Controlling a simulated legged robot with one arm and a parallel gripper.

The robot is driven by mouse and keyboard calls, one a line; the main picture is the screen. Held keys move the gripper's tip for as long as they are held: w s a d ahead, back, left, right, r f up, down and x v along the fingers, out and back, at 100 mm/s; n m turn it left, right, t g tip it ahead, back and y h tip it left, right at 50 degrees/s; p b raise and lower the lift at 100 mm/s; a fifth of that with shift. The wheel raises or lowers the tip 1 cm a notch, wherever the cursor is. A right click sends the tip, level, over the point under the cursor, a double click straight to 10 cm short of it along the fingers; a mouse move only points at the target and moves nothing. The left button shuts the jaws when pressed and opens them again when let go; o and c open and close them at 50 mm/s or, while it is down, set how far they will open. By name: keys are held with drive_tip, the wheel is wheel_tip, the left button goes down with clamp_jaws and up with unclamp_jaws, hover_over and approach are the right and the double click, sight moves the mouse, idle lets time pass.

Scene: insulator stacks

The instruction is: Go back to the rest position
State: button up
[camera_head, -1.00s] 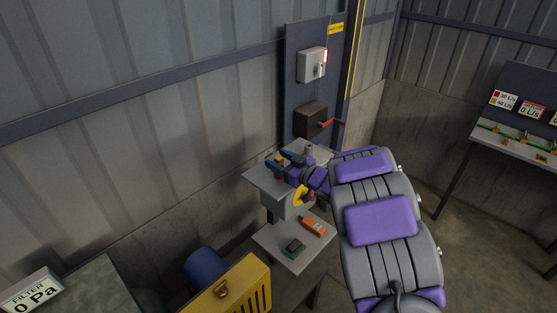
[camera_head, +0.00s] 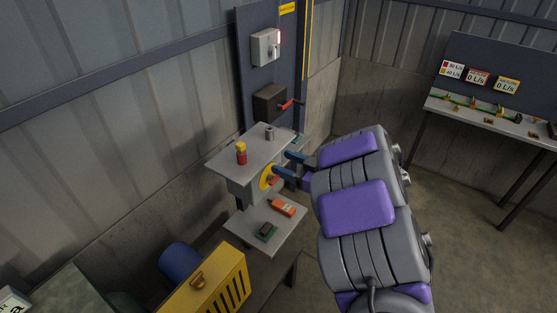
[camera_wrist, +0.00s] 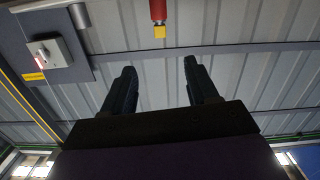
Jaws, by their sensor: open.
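My gripper (camera_head: 282,162) is open and empty in the head view, at the right edge of the upper grey table top (camera_head: 228,163). Its two dark blue fingers also stand apart in the wrist view (camera_wrist: 160,66). A small grey cylinder (camera_head: 270,132) stands further back on the same top.
A lower shelf (camera_head: 262,248) holds an orange device (camera_head: 281,208) and a dark green one (camera_head: 265,232). A box with a red lever (camera_head: 269,103) is on the wall panel. A yellow cabinet (camera_head: 215,290) stands in front. A bench (camera_head: 490,123) with gauges is at right.

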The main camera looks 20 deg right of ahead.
idle(0.5)
drive_tip(key=w+d+r+m+h+b, duration=0.2)
drive_tip(key=d+m+h+b, duration=0.1)
drive_tip(key=d+h, duration=0.65)
drive_tip(key=s+f+m+g+h+b, duration=0.2)
drive_tip(key=s+m+g+h, duration=0.35)
drive_tip(key=s, duration=0.45)
drive_tip(key=s+a+f+g+y+b, duration=0.1)
drive_tip(key=s+a+f+g, duration=0.1)
drive_tip(key=s+a, duration=0.4)
drive_tip(key=s+a+f+g+y+b, duration=0.1)
drive_tip(key=s+a+g, duration=0.4)
drive_tip(key=s, duration=0.9)
drive_tip(key=s+a+f+g+y+b, duration=0.1)
drive_tip(key=s+a+f+g+y, duration=0.1)
drive_tip(key=s+a, duration=0.6)
wheel_tip(320, 180, down, 3)
drive_tip(key=s+g, duration=0.1)
drive_tip(key=s, duration=0.1)
drive_tip(key=shift+s+a+r+y+b, duration=0.15)
drive_tip(key=shift+s+a+y+b, duration=0.2)
drive_tip(key=shift+y, duration=0.05)
